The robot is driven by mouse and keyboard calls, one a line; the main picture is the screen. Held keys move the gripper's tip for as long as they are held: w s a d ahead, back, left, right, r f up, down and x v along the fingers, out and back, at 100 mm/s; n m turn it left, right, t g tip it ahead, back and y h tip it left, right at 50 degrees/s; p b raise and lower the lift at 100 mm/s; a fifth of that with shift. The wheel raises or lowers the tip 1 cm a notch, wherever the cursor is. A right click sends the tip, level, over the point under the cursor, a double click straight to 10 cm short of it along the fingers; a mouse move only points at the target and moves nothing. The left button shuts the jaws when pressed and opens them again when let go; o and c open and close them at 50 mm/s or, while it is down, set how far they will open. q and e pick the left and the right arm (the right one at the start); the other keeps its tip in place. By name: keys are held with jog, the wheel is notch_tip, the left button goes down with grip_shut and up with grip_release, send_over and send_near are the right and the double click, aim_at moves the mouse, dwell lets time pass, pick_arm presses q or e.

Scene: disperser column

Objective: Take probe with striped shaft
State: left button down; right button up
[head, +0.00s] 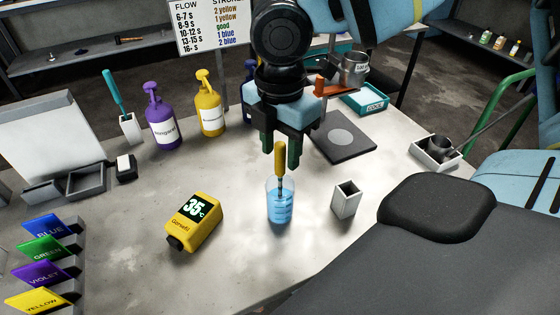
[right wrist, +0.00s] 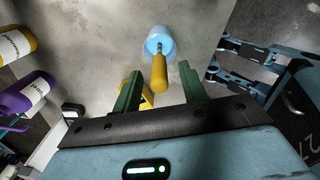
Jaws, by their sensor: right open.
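A probe with a yellow handle (head: 280,153) stands in a clear beaker of blue liquid (head: 281,207). Its thin dark shaft goes down into the beaker; I cannot make out stripes. My right gripper (head: 281,160) is above the beaker, pointing down, with green fingers open. In the right wrist view the yellow handle (right wrist: 159,73) appears between the open fingers (right wrist: 161,78), with a gap on both sides. A teal-handled probe (head: 113,92) stands in a white holder (head: 131,127) at the back left.
A yellow thermometer (head: 195,220) reading 35 lies left of the beaker. A small empty grey holder (head: 346,199) stands to its right. Purple (head: 162,122) and yellow (head: 209,107) pump bottles stand behind. A dark plate (head: 342,138) lies at back right. The front table between these is clear.

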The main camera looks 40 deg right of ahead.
notch_tip(320, 180, down, 2)
jog(key=shift+w+f, duration=0.1)
jog(key=shift+f, duration=0.05)
grip_shut()
dwell(0.4)
